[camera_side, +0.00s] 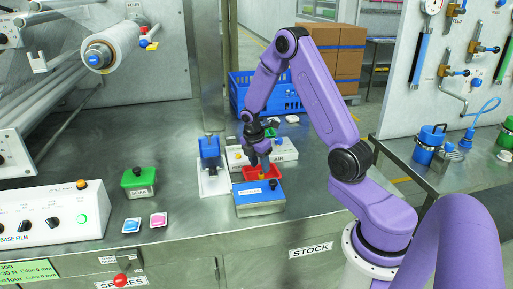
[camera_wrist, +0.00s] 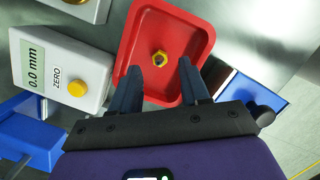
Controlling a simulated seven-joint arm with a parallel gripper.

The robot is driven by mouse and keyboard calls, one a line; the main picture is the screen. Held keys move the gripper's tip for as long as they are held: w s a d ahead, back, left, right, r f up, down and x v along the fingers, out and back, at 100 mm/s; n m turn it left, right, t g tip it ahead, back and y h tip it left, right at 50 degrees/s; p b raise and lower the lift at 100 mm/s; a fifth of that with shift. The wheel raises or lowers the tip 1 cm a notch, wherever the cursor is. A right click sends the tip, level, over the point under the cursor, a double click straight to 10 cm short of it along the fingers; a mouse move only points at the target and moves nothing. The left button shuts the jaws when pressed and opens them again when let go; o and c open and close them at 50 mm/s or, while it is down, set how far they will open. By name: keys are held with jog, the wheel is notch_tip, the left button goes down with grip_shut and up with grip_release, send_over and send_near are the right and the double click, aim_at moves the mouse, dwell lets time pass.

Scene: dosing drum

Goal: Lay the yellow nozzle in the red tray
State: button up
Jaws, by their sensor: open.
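The yellow nozzle (camera_wrist: 159,58) lies on the floor of the red tray (camera_wrist: 194,28), near its middle, in the wrist view. It looks like a small hex piece with a dark hole in its centre. In the side view the red tray (camera_side: 249,171) is partly hidden behind my gripper and the blue-lidded box. My gripper (camera_wrist: 161,76) is open, with its two dark fingers apart and nothing between them. The fingertips are over the near part of the tray, and the nozzle is just beyond them. In the side view my gripper (camera_side: 262,165) points down at the tray.
A white gauge (camera_wrist: 62,72) with a yellow button stands left of the tray. A blue-lidded box (camera_side: 259,197) stands in front of the tray. A blue and white stand (camera_side: 209,160) is to the left.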

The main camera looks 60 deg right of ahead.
jog(key=s+v, duration=0.1)
jog(key=v, duration=0.8)
jog(key=s+a+r, duration=0.1)
jog(key=a+r, duration=0.2)
jog(key=a, duration=0.7)
jog(key=s+a+r+m+t+y, duration=0.1)
jog(key=s+a+r+m, duration=0.1)
jog(key=s+a, duration=0.8)
jog(key=s, duration=0.6)
jog(key=s+a+m+y, duration=0.1)
jog(key=s+a, duration=0.2)
jog(key=s, duration=0.6)
jog(key=shift+s+a+r+y, duration=0.15)
jog(key=shift+a+r+y, duration=0.15)
jog(key=shift+r, duration=0.2)
